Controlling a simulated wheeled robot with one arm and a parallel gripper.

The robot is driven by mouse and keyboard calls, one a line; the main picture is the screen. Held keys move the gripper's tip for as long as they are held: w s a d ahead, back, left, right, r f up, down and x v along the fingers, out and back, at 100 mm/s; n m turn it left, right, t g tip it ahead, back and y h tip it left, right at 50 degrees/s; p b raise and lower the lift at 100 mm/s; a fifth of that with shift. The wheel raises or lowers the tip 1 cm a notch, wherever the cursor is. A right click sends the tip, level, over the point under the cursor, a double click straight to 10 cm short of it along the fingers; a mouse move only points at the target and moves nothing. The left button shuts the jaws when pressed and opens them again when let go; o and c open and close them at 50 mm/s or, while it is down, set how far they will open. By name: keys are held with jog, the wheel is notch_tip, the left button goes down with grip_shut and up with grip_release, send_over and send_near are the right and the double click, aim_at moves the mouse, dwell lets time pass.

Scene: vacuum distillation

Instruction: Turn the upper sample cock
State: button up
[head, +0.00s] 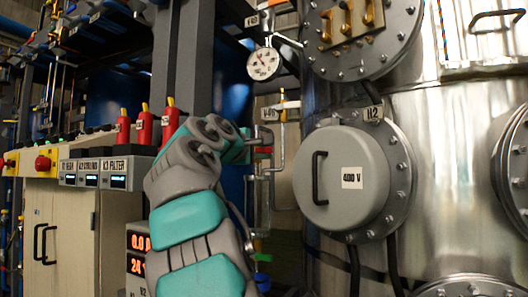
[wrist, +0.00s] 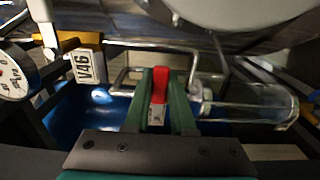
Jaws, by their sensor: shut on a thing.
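The upper sample cock has a small red handle (wrist: 160,82), seen in the middle of the wrist view between my two green fingers. My gripper (wrist: 160,105) is shut on this handle, with a finger on each side. In the head view my gripper (head: 258,143) reaches up to the thin metal pipework left of the big steel vessel. A bit of red handle (head: 264,150) shows at its fingertips there. The rest of the cock is mostly hidden by my fingers.
A clear glass tube (wrist: 250,103) lies close right of my fingers in the wrist view. Bent metal pipes and a V46 tag (wrist: 85,67) are to the left. A round gauge (head: 263,64) hangs above, and a grey 400 V cover (head: 345,205) stands right.

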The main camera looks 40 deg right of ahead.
grip_shut()
dwell(0.8)
